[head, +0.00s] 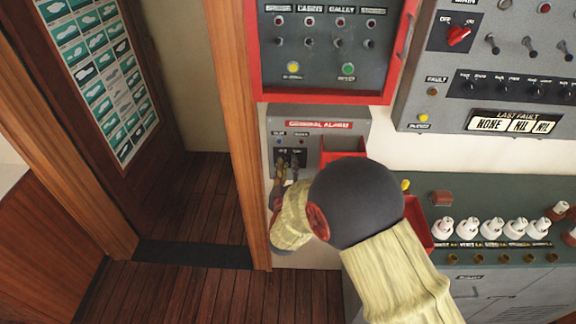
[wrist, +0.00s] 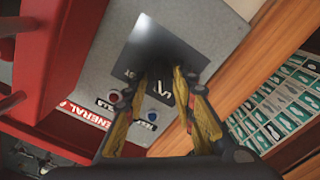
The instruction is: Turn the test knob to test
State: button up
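The grey general alarm box (head: 350,128) is on the wall, left of centre in the head view. A dark plate (head: 304,157) with small white lettering is on its lower front. The dark plate also fills the middle of the wrist view (wrist: 185,58). My gripper (head: 288,172) is at this plate, its two yellow-padded fingers pointing at it. In the wrist view my gripper (wrist: 164,76) has its fingertips a little apart over the plate. I cannot make out the test knob; the fingertips cover that part. Whether they touch or grip anything is unclear.
A red lamp (wrist: 114,96) and a blue lamp (wrist: 152,115) sit on the box beside my fingers. A red holder (head: 342,148) is on the box's right. A red-framed panel (head: 325,96) hangs above. A wooden door post (head: 240,130) is close on the left.

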grip_shut()
jog(key=shift+m+b, duration=0.4)
jog(key=shift+b, duration=0.05)
jog(key=shift+d+f+m+b, duration=0.1)
jog(key=shift+m+b, duration=0.9)
jog(key=shift+d+m+b, duration=0.2)
jog(key=shift+m+b, duration=2.55)
jog(key=shift+d+m+b, duration=0.2)
jog(key=shift+m+b, duration=2.55)
